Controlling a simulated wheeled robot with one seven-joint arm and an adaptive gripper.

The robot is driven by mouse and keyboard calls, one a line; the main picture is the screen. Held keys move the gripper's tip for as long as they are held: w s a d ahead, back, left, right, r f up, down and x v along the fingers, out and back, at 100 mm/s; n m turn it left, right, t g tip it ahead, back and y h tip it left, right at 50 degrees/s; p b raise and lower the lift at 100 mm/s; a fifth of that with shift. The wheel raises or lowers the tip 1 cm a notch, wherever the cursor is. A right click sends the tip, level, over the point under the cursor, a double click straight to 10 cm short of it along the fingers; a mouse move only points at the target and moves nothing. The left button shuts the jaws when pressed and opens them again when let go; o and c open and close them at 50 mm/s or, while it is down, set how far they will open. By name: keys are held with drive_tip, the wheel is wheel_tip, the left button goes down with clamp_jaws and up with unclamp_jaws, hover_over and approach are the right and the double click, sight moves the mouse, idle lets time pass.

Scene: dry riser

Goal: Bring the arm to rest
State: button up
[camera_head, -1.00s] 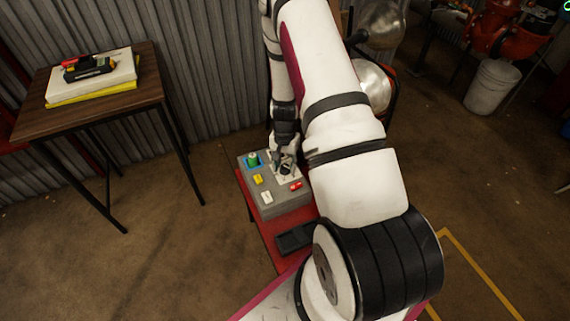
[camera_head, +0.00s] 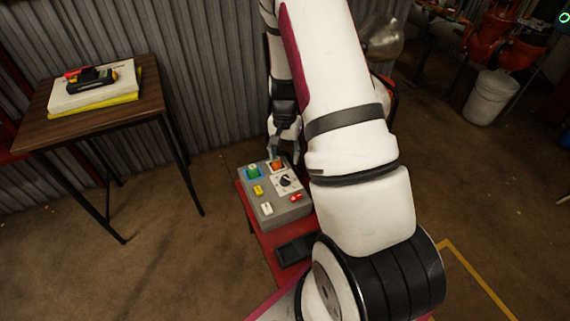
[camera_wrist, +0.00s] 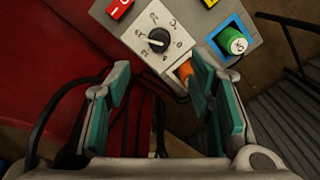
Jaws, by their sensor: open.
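My gripper (camera_head: 284,148) is above the far edge of a grey control box, with nothing between its fingers. In the wrist view my gripper (camera_wrist: 160,100) has its two teal-padded fingers spread wide apart. The control box (camera_head: 283,212) sits on a red stand and carries a black rotary knob (camera_head: 285,181) on a white dial plate. The knob also shows in the wrist view (camera_wrist: 158,40), clear of the fingers. An orange control (camera_wrist: 184,72) at the box's edge is partly hidden by the right finger. My arm hides part of the box's right side.
A green button (camera_head: 253,171), a yellow control (camera_head: 258,190) and red and white switches are on the box. A black tray-like item (camera_head: 295,249) lies on the red stand (camera_head: 262,225). A wooden table (camera_head: 140,100) stands left; a white bucket (camera_head: 491,97) stands right.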

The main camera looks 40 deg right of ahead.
drive_tip(key=shift+r, duration=0.75)
drive_tip(key=s+a+r+n+y, duration=0.1)
drive_tip(key=s+a+r+n, duration=0.25)
drive_tip(key=a+r, duration=0.55)
drive_tip(key=s+a+r+n, duration=0.2)
drive_tip(key=s+a+r, duration=0.3)
drive_tip(key=r, duration=0.9)
drive_tip(key=s+a+r+n, duration=0.2)
drive_tip(key=s+r, duration=0.1)
drive_tip(key=s, duration=0.4)
drive_tip(key=s+a+r+n+h, duration=0.1)
drive_tip(key=s+a+r+n, duration=0.15)
drive_tip(key=s, duration=0.45)
drive_tip(key=s+a+r+n, duration=0.2)
drive_tip(key=s+a, duration=0.1)
drive_tip(key=s, duration=0.4)
wheel_tip(320, 180, up, 21)
drive_tip(key=t+p, duration=0.4)
drive_tip(key=p, duration=1.5)
drive_tip(key=shift+w, duration=0.2)
